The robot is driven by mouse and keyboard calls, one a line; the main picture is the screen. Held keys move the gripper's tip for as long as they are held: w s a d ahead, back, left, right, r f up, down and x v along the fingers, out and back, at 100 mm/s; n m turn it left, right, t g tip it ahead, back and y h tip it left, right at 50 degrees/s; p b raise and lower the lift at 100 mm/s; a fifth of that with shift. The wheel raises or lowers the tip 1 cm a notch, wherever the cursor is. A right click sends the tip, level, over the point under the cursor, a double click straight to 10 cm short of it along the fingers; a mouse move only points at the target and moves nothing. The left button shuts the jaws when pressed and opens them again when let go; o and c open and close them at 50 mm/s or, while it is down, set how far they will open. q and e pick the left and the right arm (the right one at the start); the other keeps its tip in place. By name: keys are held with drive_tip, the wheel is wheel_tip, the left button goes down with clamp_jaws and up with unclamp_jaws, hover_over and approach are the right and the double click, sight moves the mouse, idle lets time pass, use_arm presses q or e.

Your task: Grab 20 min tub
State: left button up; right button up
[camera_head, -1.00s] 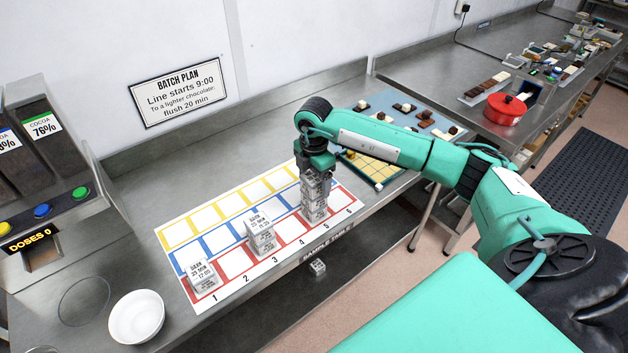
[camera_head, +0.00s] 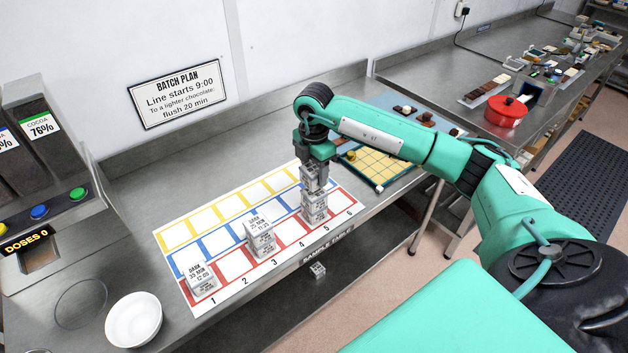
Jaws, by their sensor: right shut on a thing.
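My right gripper (camera_head: 315,162) points down over column 5 of the numbered sample mat (camera_head: 237,265). It is shut on a pale grey tub (camera_head: 314,179), right above another tub (camera_head: 315,209) standing at column 5. I cannot tell if the two touch, and the held tub's label is too small to read. A tub marked DARK (camera_head: 200,279), seemingly 30 min, stands at column 1. Another DARK tub (camera_head: 260,239), seemingly 25 min, stands at column 3. My left gripper is not in view.
A white bowl (camera_head: 134,320) stands at the front left, near the cocoa dispenser (camera_head: 38,190). A yellow-squared board (camera_head: 378,165) lies close right of my gripper. A small grey cube (camera_head: 318,270) lies below the table edge. A red pot (camera_head: 506,111) stands farther right.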

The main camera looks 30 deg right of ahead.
wheel_tip(320, 180, up, 10)
drive_tip(key=b, duration=0.3)
drive_tip(key=shift+w+r, duration=0.1)
drive_tip(key=shift+r, duration=0.1)
wheel_tip(320, 180, up, 4)
wheel_tip(320, 180, up, 9)
drive_tip(key=p, duration=0.7)
hover_over(313, 168)
drive_tip(key=shift+d+r, duration=0.1)
